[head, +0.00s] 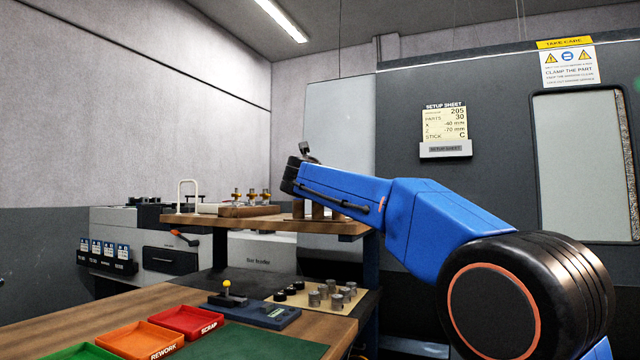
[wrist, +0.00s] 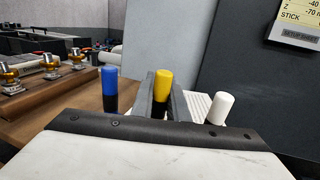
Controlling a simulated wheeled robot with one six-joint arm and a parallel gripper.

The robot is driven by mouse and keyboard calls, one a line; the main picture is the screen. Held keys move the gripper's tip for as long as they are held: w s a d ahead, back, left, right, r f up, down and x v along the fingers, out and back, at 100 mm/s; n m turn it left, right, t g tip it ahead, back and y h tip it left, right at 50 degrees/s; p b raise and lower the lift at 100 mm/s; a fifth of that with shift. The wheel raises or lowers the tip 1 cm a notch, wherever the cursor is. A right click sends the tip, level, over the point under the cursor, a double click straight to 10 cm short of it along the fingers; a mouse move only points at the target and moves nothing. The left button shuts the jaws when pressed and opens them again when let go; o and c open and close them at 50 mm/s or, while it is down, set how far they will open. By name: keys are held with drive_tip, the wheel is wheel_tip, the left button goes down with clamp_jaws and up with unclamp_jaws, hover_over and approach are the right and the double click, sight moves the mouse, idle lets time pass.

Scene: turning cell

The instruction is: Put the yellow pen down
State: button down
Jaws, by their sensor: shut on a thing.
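In the wrist view my gripper (wrist: 161,98) is shut on the yellow pen (wrist: 163,80), whose yellow upper end stands up between the two grey fingers. Its lower part is hidden behind my gripper's body. A blue pen (wrist: 109,80) with a black lower part stands upright to the left of the fingers, apart from them. A white pen (wrist: 220,106) stands tilted to the right of them. In the head view my gripper (head: 306,151) is above the wooden shelf; the pen cannot be made out there. Brown upright holders (head: 318,209) show partly behind my arm.
The wooden shelf (head: 330,227) carries several brass-topped fittings (head: 251,196) to the left and a white arched handle (head: 188,190). Below, a bench holds red (head: 187,321) and orange (head: 139,340) trays and several metal parts (head: 334,296). A grey machine cabinet (head: 480,185) stands behind.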

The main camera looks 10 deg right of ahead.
drive_tip(key=shift+f, duration=0.4)
drive_tip(key=c, duration=1.7)
unclamp_jaws()
drive_tip(key=shift+c, duration=0.2)
drive_tip(key=r+v, duration=0.1)
drive_tip(key=v, duration=1.1)
drive_tip(key=shift+f, duration=0.1)
